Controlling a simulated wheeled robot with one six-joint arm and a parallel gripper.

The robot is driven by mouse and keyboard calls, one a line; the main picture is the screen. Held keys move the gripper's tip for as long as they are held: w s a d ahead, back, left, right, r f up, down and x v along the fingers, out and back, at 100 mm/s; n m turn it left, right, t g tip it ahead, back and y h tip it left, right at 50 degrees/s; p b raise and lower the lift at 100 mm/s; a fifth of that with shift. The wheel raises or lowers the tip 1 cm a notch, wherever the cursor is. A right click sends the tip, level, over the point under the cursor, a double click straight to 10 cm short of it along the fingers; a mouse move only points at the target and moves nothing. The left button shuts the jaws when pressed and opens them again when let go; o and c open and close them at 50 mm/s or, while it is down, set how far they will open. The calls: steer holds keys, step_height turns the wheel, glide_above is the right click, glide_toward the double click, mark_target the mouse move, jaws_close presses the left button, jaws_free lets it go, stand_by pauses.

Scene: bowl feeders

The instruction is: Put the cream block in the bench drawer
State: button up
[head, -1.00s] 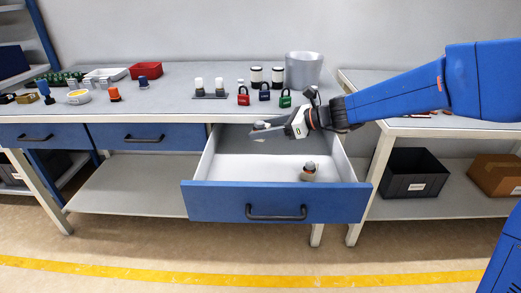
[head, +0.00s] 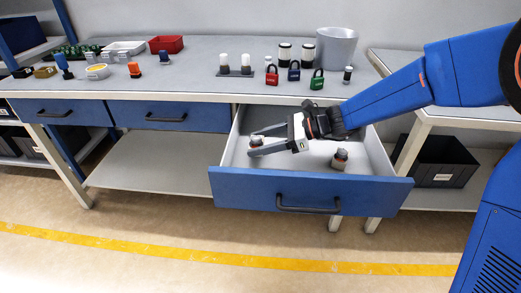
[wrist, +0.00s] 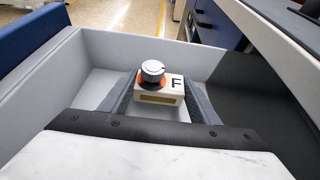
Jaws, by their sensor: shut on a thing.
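The cream block (wrist: 157,92) shows in the wrist view between my two fingers, with a grey knob on an orange ring on top and an "F" on its upper face. In the head view the block (head: 256,141) is small and partly hidden at the fingertips. My gripper (head: 255,144) is shut on it, inside the open bench drawer (head: 310,190), towards its left side. The drawer is pulled well out, with a blue front and pale inside. I cannot tell whether the block touches the drawer floor.
Another small knobbed part (head: 340,160) sits in the drawer, right of my gripper. The drawer walls stand close around the gripper. Padlocks (head: 294,72), a grey bin (head: 337,48) and a red tray (head: 166,44) stand on the bench above. Two drawers to the left are closed.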

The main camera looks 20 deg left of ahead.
steer(key=shift+f, duration=1.5)
steer(key=shift+f, duration=0.1)
steer(key=o, duration=1.2)
steer(key=shift+d, duration=0.15)
steer(key=v, duration=1)
steer(key=shift+w+d+r, duration=0.15)
steer(key=shift+d+r, duration=0.15)
steer(key=shift+w+d+r, duration=0.1)
steer(key=shift+d+r, duration=0.1)
steer(key=shift+d, duration=0.3)
